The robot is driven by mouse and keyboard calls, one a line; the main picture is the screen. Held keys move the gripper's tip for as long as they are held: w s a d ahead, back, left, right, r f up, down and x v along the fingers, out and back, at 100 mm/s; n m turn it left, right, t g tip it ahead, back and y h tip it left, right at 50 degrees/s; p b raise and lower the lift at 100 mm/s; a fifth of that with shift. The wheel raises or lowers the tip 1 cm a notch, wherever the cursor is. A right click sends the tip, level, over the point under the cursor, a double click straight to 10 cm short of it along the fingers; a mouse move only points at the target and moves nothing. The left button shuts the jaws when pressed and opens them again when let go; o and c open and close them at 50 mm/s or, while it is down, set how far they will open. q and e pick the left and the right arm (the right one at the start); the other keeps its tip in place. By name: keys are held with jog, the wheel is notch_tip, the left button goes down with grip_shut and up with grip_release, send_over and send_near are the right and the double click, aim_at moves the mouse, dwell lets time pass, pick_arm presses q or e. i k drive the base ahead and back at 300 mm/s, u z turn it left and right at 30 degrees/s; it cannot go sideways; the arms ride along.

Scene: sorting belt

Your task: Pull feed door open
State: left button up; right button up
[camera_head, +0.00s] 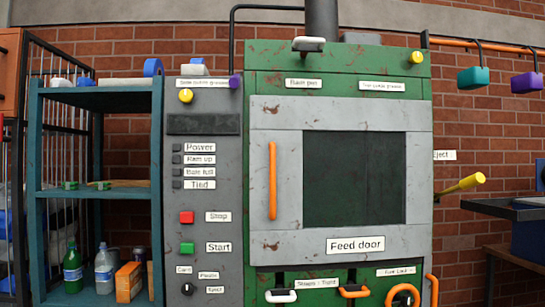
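The feed door (420,180) is a worn grey panel with a dark green window (355,180), on the front of a rust-spotted green machine (340,62). It looks shut, flat against the machine. A white label reading "Feed door" (355,245) is on its lower part. An upright orange bar handle (272,181) is on the door's left side, and nothing touches it. Neither of my grippers is in view.
A grey control panel (210,265) with red and green buttons stands left of the door. A teal shelf (105,192) with bottles is farther left. A yellow-tipped lever (460,186) sticks out at right. Orange and white hooks (353,291) are below the door.

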aim_at(278, 237)
jog(key=u, duration=0.55)
jog(key=i, duration=0.7)
jog(key=u, duration=0.25)
